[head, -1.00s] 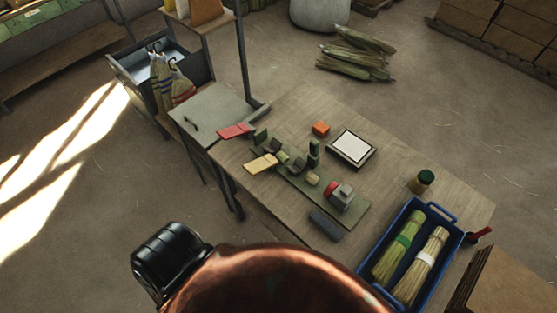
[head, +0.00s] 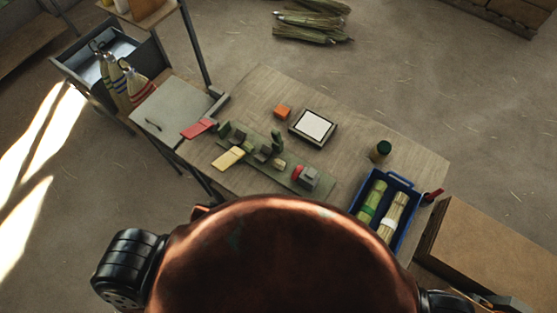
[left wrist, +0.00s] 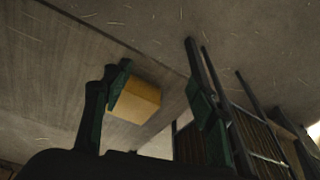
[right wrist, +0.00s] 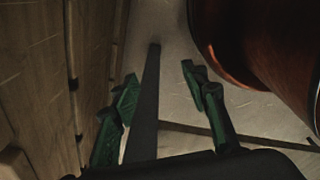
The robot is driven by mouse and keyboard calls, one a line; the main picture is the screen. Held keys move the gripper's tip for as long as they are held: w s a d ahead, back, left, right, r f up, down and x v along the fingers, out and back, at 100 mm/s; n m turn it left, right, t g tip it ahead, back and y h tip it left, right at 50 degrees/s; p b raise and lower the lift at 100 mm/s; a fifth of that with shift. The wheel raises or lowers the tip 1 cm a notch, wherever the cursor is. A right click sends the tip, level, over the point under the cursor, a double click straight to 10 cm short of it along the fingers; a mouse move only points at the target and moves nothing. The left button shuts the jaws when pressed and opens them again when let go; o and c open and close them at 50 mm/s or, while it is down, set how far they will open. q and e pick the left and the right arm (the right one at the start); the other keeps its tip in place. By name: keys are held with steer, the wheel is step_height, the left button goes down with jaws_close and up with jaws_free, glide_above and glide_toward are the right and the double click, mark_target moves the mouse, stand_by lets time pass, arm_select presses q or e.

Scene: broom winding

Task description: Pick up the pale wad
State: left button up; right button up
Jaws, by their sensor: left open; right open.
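A small pale, tan lump (head: 280,164), which looks like the pale wad, sits on the green board (head: 317,184) on the table, between dark green blocks and a red-and-grey piece. It is too small to make out well. My left gripper shows in the left wrist view (left wrist: 160,88), open. A yellow-tan block (left wrist: 138,101) appears beyond its fingers, apart from them as far as I can tell. My right gripper (right wrist: 160,92) is open and empty, with a dark bar behind it. Neither gripper shows clearly in the head view.
The wooden table (head: 262,90) holds an orange block (head: 283,111), a framed white pad (head: 314,126), a dark jar (head: 381,151) and a blue crate (head: 402,181) of straw bundles. A large brown box (head: 480,245) stands at right.

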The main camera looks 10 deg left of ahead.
arm_select(q)
steer(key=w+d+r+t+p, duration=0.1)
steer(key=w+r+p, duration=0.15)
steer(key=r, duration=1.25)
steer(key=w+d+r+t+p, duration=0.1)
steer(key=w+r+p, duration=0.15)
steer(key=r, duration=1.25)
steer(key=m+h+p, duration=0.1)
steer(key=m+h, duration=0.3)
steer(key=m, duration=0.2)
glide_toward(278, 163)
step_height(278, 163, down, 2)
steer(key=d, duration=0.1)
steer(key=shift+w+d+f+t, duration=0.2)
steer(key=shift+w+f+t, duration=0.1)
steer(key=shift+w+f, duration=0.25)
steer(key=x, duration=0.5)
steer(key=shift+w+f+p, duration=0.15)
steer(key=shift+f+p, duration=0.2)
steer(key=shift+f, duration=0.05)
steer(key=shift+w+d+f, duration=0.2)
steer(key=shift+w+f, duration=0.1)
steer(key=shift+f, duration=0.2)
arm_select(e)
step_height(278, 163, up, 8)
steer(key=w+a, duration=0.1)
steer(key=w, duration=0.1)
